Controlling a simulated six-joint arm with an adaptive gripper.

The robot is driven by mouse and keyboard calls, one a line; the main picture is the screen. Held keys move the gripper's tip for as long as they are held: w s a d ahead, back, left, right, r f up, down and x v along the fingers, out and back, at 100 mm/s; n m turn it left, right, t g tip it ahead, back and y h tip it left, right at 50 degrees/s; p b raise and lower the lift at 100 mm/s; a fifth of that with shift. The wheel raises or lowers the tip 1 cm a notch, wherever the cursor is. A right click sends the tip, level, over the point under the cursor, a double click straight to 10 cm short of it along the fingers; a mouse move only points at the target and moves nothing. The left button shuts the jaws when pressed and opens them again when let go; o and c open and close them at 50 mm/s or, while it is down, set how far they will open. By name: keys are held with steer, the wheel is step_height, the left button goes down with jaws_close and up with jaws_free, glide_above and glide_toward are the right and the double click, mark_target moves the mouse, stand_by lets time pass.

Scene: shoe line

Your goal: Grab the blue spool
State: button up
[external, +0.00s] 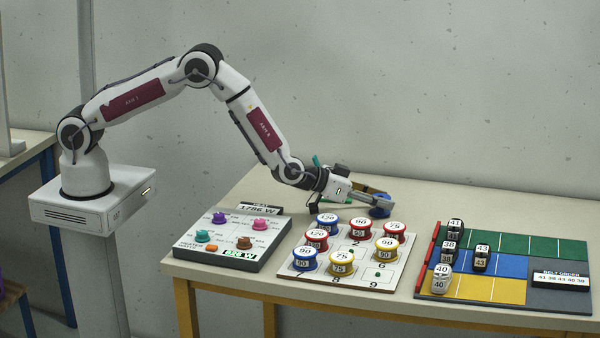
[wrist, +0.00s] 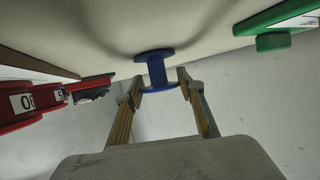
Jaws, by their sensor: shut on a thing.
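A blue spool (external: 380,212) is at the far side of the table, behind the white numbered board (external: 372,277). In the wrist view the blue spool (wrist: 156,72) shows as a narrow core between two wider flanges, with one flange against or very close to the table surface. My gripper (external: 376,203) reaches down to it from the left. In the wrist view my gripper (wrist: 160,84) has a finger on each side of the spool and is shut on it.
Several red and yellow spools, such as a yellow one (external: 341,265), stand close together on the board. A grey panel (external: 215,258) lies left, and a coloured tray (external: 510,262) with numbered pieces lies right. A green object (wrist: 275,28) shows at right in the wrist view.

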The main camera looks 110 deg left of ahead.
steer(key=shift+r, duration=5)
